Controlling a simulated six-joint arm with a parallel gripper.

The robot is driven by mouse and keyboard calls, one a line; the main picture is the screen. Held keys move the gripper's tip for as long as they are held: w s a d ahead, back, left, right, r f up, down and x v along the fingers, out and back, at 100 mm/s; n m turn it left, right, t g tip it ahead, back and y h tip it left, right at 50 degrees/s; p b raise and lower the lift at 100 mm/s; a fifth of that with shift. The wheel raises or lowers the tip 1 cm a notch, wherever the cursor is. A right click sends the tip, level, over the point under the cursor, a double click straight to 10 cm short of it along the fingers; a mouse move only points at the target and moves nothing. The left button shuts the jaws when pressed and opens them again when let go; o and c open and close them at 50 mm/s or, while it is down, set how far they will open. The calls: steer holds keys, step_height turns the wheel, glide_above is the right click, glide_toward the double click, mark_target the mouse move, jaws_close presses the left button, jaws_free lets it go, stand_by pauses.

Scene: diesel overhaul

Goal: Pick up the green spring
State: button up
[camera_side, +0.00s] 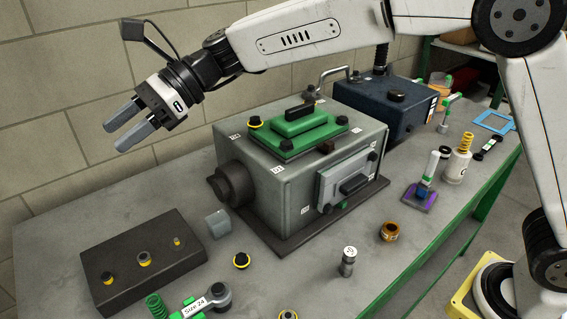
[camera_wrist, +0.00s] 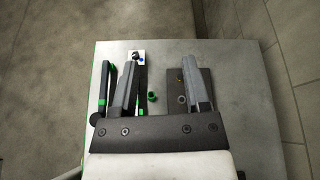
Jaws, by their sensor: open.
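The green spring (camera_side: 156,306) stands upright on the grey bench at the bottom left of the side view, in front of the dark block. A small green piece (camera_wrist: 152,97) between my fingers in the wrist view appears to be this spring, though it is too small to be sure. My gripper (camera_side: 117,125) is open and empty, high above the left end of the bench, well above and apart from the spring. In the wrist view my gripper's two fingers (camera_wrist: 160,62) are spread wide.
A dark block (camera_side: 137,262) with yellow-ringed parts lies behind the spring. A wrench labelled Size 24 (camera_side: 195,305) lies close to the spring's right. A large grey engine housing (camera_side: 300,180) with a green cover stands mid-bench. A blue box (camera_side: 385,105) is behind it.

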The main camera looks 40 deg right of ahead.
steer(key=s+a+f+g, duration=0.1)
steer(key=s+g, duration=0.1)
glide_toward(150, 301)
steer(key=x, duration=0.3)
steer(key=shift+a+f, duration=0.3)
steer(key=shift+x, duration=1.3)
steer(key=shift+x, duration=2.6)
steer(key=shift+r, duration=0.1)
jaws_close()
steer(key=shift+r, duration=0.1)
